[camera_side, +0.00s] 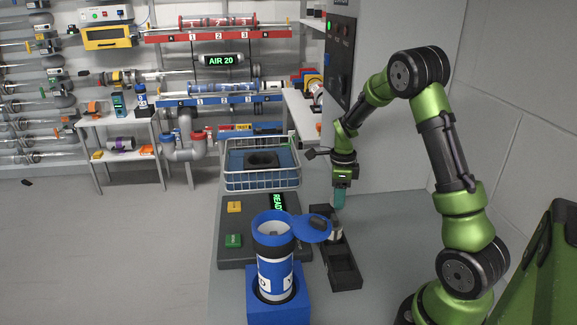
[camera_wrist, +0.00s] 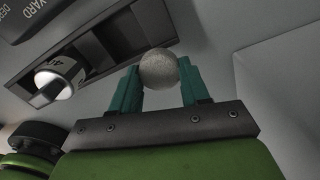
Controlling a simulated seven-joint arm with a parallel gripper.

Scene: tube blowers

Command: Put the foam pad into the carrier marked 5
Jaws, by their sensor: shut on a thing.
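My gripper (camera_side: 339,203) hangs above the far end of a dark compartmented tray (camera_side: 344,268), its teal fingers pointing down. In the wrist view, my gripper (camera_wrist: 160,76) is shut on a round, pale grey foam pad (camera_wrist: 158,67) held between the fingertips. The pad cannot be made out in the side view. A blue and white carrier (camera_side: 275,270) stands upright in a blue block (camera_side: 259,304), left of the tray and nearer the camera. Its round blue lid (camera_side: 312,228) is swung open to the right. No 5 is readable on it.
A white piece (camera_side: 335,232) sits in the tray; it also shows with dark marking in the wrist view (camera_wrist: 58,76). A wire basket (camera_side: 262,180) stands behind the dark panel with yellow (camera_side: 234,207) and green (camera_side: 233,241) buttons. The grey worktop right of the tray is clear.

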